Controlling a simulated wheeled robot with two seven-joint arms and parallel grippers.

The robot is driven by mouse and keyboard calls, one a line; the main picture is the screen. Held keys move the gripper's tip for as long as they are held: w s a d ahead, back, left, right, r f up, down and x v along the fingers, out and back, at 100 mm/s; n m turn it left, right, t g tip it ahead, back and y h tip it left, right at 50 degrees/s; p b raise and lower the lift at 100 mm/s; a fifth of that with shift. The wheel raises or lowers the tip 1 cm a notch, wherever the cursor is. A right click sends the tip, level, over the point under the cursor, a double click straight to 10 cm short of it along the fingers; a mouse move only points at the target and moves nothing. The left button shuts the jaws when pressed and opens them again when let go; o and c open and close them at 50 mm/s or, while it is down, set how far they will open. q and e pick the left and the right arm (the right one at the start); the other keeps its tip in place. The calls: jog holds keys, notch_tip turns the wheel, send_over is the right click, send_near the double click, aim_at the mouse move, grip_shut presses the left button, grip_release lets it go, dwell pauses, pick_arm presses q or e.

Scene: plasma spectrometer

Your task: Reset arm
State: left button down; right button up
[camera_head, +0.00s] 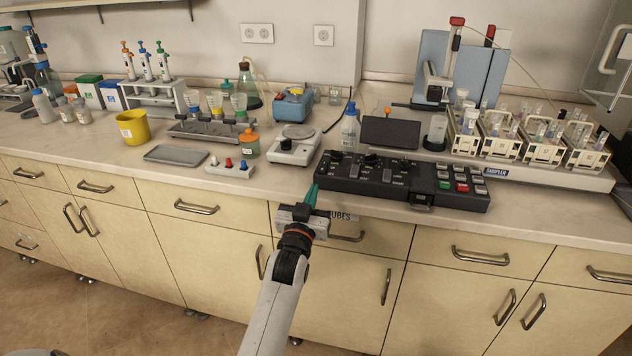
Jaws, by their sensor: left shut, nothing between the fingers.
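My left gripper (312,192) reaches in from the bottom of the head view, with its arm below it. Its teal fingers are shut and hold nothing. My right gripper does not show.
The bench (90,150) carries a yellow pot (133,128), a pipette stand (150,95), a small white scale (294,148) and a sampler base (560,176) with several tube racks. Drawers with handles (197,208) lie below. Floor shows at lower left.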

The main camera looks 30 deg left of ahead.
pick_arm(q)
jog(key=shift+s+f, duration=0.1)
jog(key=shift+s, duration=0.1)
dwell(0.4)
jog(key=s+d+f+m+g+h+p, duration=0.1)
jog(key=s+d+f+g, duration=0.25)
jog(key=f, duration=0.85)
jog(key=s+d+f+m+g+h, duration=0.15)
jog(key=s+f, duration=0.25)
jog(key=f, duration=0.8)
jog(key=s+d+f+m+g+h+p, duration=0.1)
jog(key=s+d+f+g+h, duration=0.2)
jog(key=f, duration=0.9)
jog(key=s+d+f+g+p, duration=0.1)
jog(key=s+f+g, duration=0.2)
jog(key=s+f, duration=0.65)
jog(key=s+d+f+g, duration=0.1)
jog(key=s+f+g, duration=0.35)
jog(key=s, duration=0.75)
jog(key=s+a+f+m+g, duration=0.1)
jog(key=s+f, duration=0.2)
jog(key=s, duration=0.7)
jog(key=s+f+g, duration=0.2)
jog(key=s+f, duration=0.1)
jog(key=s, duration=0.8)
jog(key=shift+a+f+m+y+p, duration=0.3)
jog(key=shift+a+m+y+p, duration=0.05)
jog(key=shift+a+p, duration=0.05)
